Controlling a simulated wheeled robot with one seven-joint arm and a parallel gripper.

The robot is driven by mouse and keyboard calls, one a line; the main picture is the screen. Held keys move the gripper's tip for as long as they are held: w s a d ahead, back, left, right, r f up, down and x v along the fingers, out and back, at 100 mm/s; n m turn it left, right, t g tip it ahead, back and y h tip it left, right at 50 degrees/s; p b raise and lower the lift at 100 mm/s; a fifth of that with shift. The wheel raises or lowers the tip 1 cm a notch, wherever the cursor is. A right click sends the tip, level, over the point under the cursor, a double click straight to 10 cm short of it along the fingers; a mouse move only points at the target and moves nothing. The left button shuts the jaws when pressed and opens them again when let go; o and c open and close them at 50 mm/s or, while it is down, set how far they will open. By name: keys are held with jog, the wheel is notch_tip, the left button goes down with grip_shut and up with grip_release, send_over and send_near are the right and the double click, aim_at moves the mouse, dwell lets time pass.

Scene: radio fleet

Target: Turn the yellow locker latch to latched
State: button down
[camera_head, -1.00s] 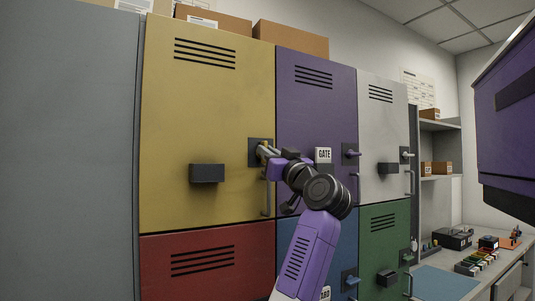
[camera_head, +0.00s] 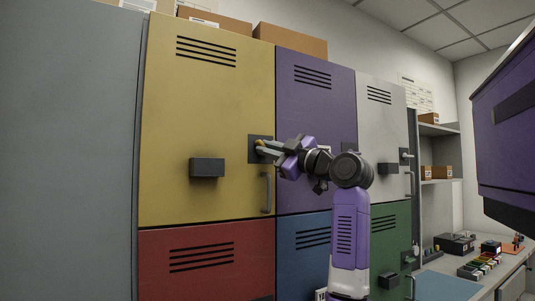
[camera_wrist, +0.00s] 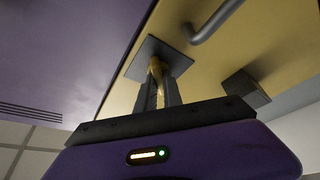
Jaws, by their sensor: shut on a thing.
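The yellow locker (camera_head: 205,100) is at the upper left of the bank, its door flush in the frame. Its latch sits on a dark square plate (camera_head: 254,157) at the door's right edge. My gripper (camera_head: 263,149) reaches the latch from the right and is shut on its yellow handle, mostly hidden by the fingers. In the wrist view the yellow latch handle (camera_wrist: 156,66) stands between the two fingers (camera_wrist: 159,90), in front of the plate (camera_wrist: 146,58). The handle's exact angle is hard to tell.
A grey pull handle (camera_head: 266,193) is just below the latch and a dark box (camera_head: 207,168) juts from the yellow door. The purple locker (camera_head: 315,105) is behind my wrist. Red (camera_head: 205,285), blue (camera_head: 303,265) and green (camera_head: 385,230) lockers lie below.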

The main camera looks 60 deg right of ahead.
jog(key=n+y, duration=0.1)
jog(key=n, duration=0.1)
jog(key=n+y, duration=0.1)
jog(key=n, duration=0.2)
jog(key=shift+g, duration=0.4)
jog(key=shift+n+g+y+p, duration=0.35)
jog(key=shift+n+g, duration=0.45)
jog(key=shift+n, duration=1.3)
jog(key=c, duration=1.5)
grip_release()
jog(key=s, duration=0.2)
jog(key=s+a+b, duration=0.1)
jog(key=s, duration=0.2)
jog(key=s+b, duration=0.1)
jog(key=s, duration=0.1)
jog(key=shift+s+a, duration=0.15)
jog(key=shift+s, duration=0.2)
